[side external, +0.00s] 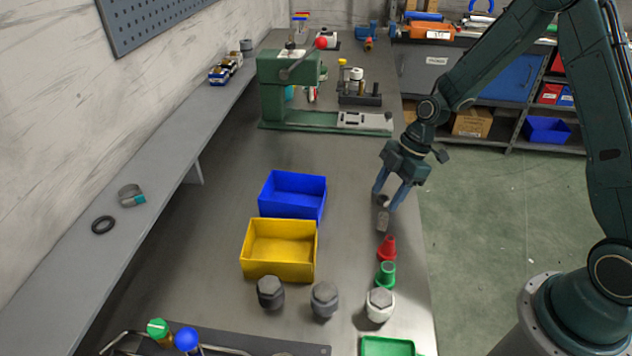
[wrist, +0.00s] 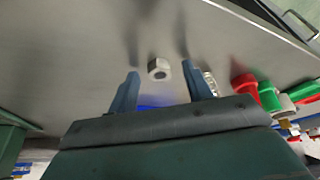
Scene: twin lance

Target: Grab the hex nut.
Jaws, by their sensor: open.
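The hex nut (wrist: 158,69) is a small pale metal nut with a dark hole, lying on the grey bench. In the wrist view it appears between and slightly beyond the two blue fingertips of my gripper (wrist: 160,76), with visible gaps on both sides. In the side view the nut (side external: 383,201) is small and dark, partly hidden by the fingers. My gripper (side external: 386,199) is open, pointing down over it and holding nothing. I cannot tell the exact height of the fingertips above the bench.
A small metal cylinder (side external: 383,220) lies close to the nut. Red (side external: 387,249) and green (side external: 386,274) flanged parts and a white hex-topped part (side external: 379,304) follow along the bench edge. A blue bin (side external: 292,195) and yellow bin (side external: 279,249) stand left. A green press (side external: 290,85) stands behind.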

